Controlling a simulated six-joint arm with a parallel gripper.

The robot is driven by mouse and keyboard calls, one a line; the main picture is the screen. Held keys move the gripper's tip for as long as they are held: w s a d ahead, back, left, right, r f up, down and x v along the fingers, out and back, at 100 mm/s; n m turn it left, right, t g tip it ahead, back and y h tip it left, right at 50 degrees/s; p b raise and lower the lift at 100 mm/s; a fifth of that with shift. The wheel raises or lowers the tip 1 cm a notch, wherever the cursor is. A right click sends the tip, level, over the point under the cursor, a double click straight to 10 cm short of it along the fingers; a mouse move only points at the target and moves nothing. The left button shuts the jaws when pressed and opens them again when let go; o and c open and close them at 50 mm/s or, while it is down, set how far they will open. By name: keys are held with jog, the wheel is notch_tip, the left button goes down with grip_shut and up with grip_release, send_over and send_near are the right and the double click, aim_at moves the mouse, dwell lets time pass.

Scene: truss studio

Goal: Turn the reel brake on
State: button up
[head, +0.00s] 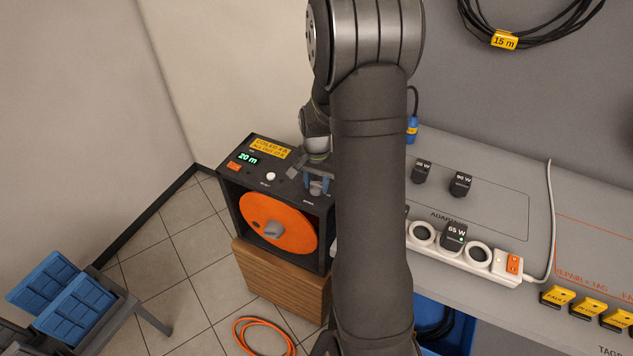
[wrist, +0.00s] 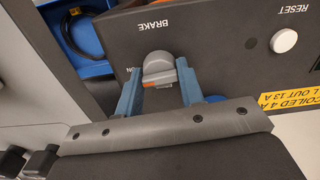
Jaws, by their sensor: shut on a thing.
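The reel box (head: 227,205) is a dark case with a large orange reel (head: 278,222) on its front and a sloped control panel on top. In the wrist view, the grey brake knob (wrist: 158,68) sits below the printed word BRAKE, with a partly hidden "ON" mark to its left. An orange mark shows on the knob's lower part. My gripper (wrist: 159,78) has its blue fingers on both sides of the knob and is shut on it. In the head view, my gripper (head: 318,181) is at the panel's right end, and my arm hides part of the box.
A white reset button (wrist: 284,40) lies farther along the panel; a display reads 20 m (head: 247,158). The box stands on a wooden block (head: 281,283). To the right is a grey bench with a white power strip (head: 459,261) and adapters (head: 460,184). Blue folded crates (head: 62,290) are at left.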

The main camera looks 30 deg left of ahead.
aim_at(316, 183)
jog(key=shift+m, duration=0.5)
jog(key=o, duration=1)
notch_tip(316, 183, up, 17)
jog(key=shift+r, duration=0.2)
jog(key=shift+f, duration=0.15)
